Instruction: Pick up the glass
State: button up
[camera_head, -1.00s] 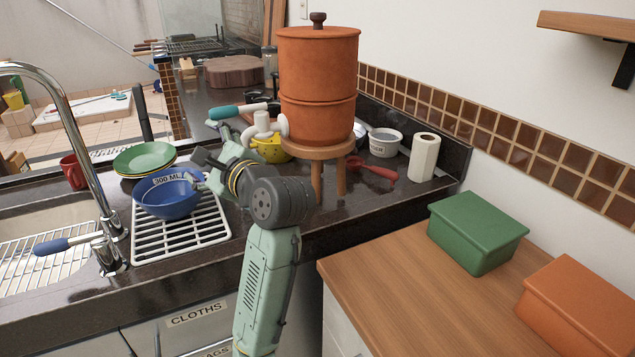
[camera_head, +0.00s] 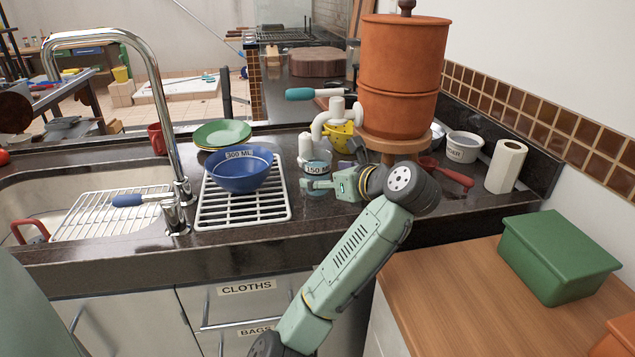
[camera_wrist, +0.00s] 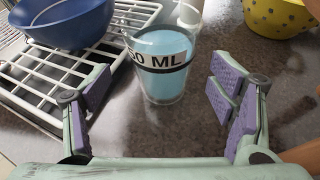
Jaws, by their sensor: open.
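The glass (camera_wrist: 163,62) is clear, holds light blue liquid and bears a label ending in "0 ML" in the wrist view. It stands upright on the dark counter, right of the white rack. In the head view the glass (camera_head: 317,172) is labelled "150 ML" and is partly hidden by my gripper (camera_head: 318,184). In the wrist view my gripper (camera_wrist: 160,108) is open, with its purple finger pads apart. The glass is ahead of the fingers and appears centred in the gap. No grip on it shows.
A blue bowl (camera_head: 238,172) sits on the white rack (camera_head: 215,208), beside green plates (camera_head: 220,134). A yellow colander (camera_head: 340,137) and a clay water filter (camera_head: 398,75) stand behind. The faucet (camera_head: 165,110) rises at left.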

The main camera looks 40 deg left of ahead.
aim_at(324, 176)
jog(key=p+x, duration=0.1)
jog(key=x, duration=0.3)
jog(key=shift+w+a+f, duration=0.15)
jog(key=shift+a, duration=0.05)
jog(key=c, duration=1.6)
